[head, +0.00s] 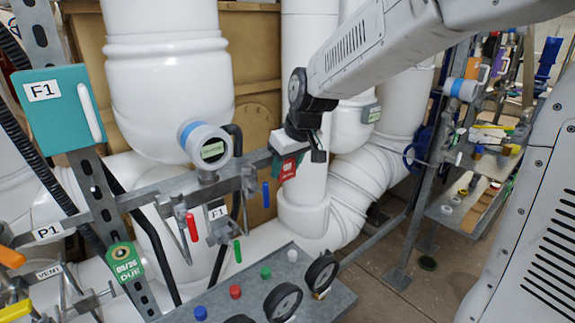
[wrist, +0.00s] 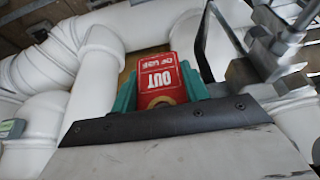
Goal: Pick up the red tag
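The red tag (wrist: 162,80) shows in the wrist view with white "OUT" lettering, upside down, and a yellowish ring at its lower edge. It also shows in the head view (head: 288,168), hanging below the grey rail near a white pipe. My gripper (wrist: 161,88) is at the tag, with its teal fingers on either side of it. In the head view my gripper (head: 287,165) reaches down from the upper right. The fingers are very close to the tag's sides; I cannot tell whether they press on it. The black edge of my gripper hides their bases.
A round gauge (head: 205,147) and red, blue and green handled valves stand left of the tag. A grey panel (head: 250,285) with coloured buttons and dials is below. A green tag (head: 126,262) hangs at lower left. A shelf (head: 470,205) stands at right.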

